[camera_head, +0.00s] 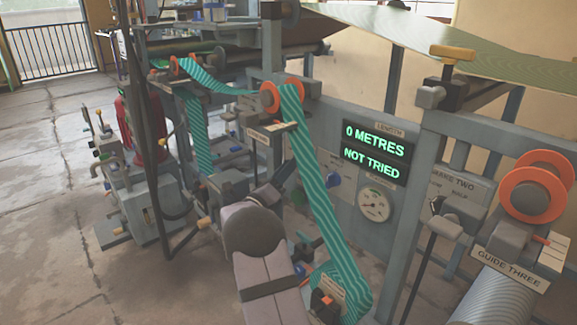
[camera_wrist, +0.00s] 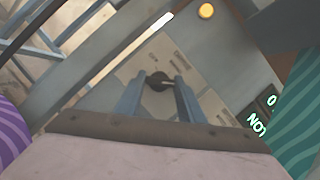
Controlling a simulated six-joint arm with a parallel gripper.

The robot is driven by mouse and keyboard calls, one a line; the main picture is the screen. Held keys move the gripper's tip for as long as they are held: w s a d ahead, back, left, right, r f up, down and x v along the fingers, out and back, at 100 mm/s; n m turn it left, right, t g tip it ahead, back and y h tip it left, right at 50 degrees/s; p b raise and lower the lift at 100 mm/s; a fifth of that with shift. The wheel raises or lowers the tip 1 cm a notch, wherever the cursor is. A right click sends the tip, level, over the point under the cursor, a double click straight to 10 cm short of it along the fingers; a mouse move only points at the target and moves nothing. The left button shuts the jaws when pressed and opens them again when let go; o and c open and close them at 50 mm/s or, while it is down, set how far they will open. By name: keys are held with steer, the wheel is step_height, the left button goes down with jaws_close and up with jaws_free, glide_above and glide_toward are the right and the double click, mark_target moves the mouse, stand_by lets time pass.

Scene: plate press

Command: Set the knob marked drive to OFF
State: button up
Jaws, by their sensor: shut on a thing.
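In the wrist view my gripper (camera_wrist: 159,88) has its two grey fingers on either side of a small dark knob (camera_wrist: 157,79) and is shut on it. The knob sits on a pale plate (camera_wrist: 128,98) with markings too blurred to read, so its name and setting cannot be told. In the head view my arm and the striped band cover that spot, and neither the fingers nor the held knob can be made out.
A teal striped band (camera_head: 318,190) runs down close beside my arm. The display (camera_head: 374,152) reads 0 METRES, NOT TRIED. A yellow button (camera_wrist: 206,11) shows in the wrist view.

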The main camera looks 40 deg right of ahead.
steer(key=shift+r+n+g+y+p, duration=0.35)
steer(key=shift+n+y+p, duration=0.8)
steer(key=shift+n+p, duration=2.8)
steer(key=shift+n+g+y+p, duration=0.5)
steer(key=shift+n+y+p, duration=0.6)
steer(key=shift+n+p, duration=2.9)
steer(key=shift+r+n+g+y+p, duration=0.35)
steer(key=shift+n+y+p, duration=1.3)
steer(key=shift+p, duration=4.05)
steer(key=shift+f+n+g+h, duration=0.2)
steer(key=shift+n+g+h, duration=0.1)
steer(key=shift+n+h, duration=0.25)
steer(key=o, duration=1)
steer(key=shift+o, duration=0.2)
